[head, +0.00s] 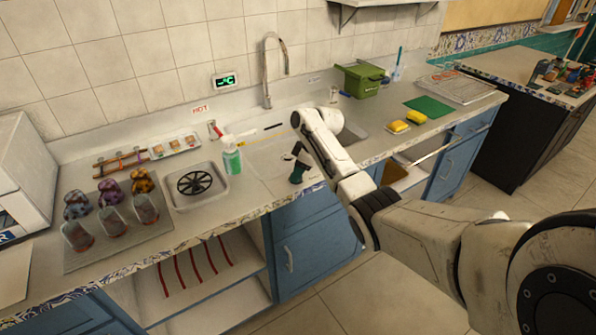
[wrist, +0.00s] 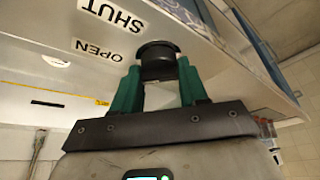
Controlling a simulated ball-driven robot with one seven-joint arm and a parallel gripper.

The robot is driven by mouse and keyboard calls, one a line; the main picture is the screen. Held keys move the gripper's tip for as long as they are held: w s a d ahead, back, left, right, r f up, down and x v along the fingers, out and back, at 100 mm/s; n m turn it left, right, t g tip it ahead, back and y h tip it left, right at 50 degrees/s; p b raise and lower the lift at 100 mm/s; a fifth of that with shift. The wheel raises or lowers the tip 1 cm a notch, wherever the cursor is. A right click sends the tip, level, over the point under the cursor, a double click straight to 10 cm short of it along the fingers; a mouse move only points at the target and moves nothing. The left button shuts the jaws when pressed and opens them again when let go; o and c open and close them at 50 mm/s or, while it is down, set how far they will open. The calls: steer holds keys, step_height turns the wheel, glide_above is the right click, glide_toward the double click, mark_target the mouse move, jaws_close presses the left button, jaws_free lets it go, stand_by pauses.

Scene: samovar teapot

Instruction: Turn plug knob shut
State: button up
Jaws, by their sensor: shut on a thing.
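The plug knob (wrist: 158,60) is a short, round, black knob in the wrist view. My gripper (wrist: 160,70) has green fingers, one on each side of the knob, and is shut on it. Two labels are on the pale surface beside it: OPEN (wrist: 98,50) and SHUT (wrist: 110,15), both upside down in this view. I cannot tell which label the knob is turned to. In the head view my gripper (head: 299,170) is at the counter right of the basin, and the knob is hidden there.
A tall faucet (head: 268,75) is at the back. Yellow sponges (head: 398,127) and a green bin (head: 362,82) lie to the right.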

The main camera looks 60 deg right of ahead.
steer(key=shift+c, duration=0.2)
steer(key=m+p, duration=0.1)
steer(key=m, duration=0.1)
steer(key=m+h+p, duration=0.1)
steer(key=p, duration=0.1)
steer(key=shift+a+r+m, duration=0.15)
steer(key=shift+m, duration=0.25)
steer(key=m+h, duration=0.1)
steer(key=m, duration=0.1)
steer(key=m+h+p, duration=0.1)
steer(key=m, duration=0.2)
steer(key=shift+a+g, duration=0.15)
steer(key=shift+g, duration=0.15)
steer(key=m+h, duration=0.1)
steer(key=m, duration=0.1)
steer(key=m+g, duration=0.1)
steer(key=m, duration=0.1)
steer(key=shift+w+f+m+h, duration=0.15)
steer(key=shift+f+m+h, duration=0.05)
steer(key=shift+m+h, duration=0.2)
steer(key=shift+m+g+h+b, duration=0.3)
steer(key=shift+m+g+b, duration=0.6)
steer(key=shift+m, duration=1.1)
steer(key=shift+w+b, duration=0.1)
steer(key=shift+b, duration=0.2)
steer(key=o, duration=1.1)
steer(key=shift+a+r, duration=0.1)
steer(key=shift+r, duration=0.05)
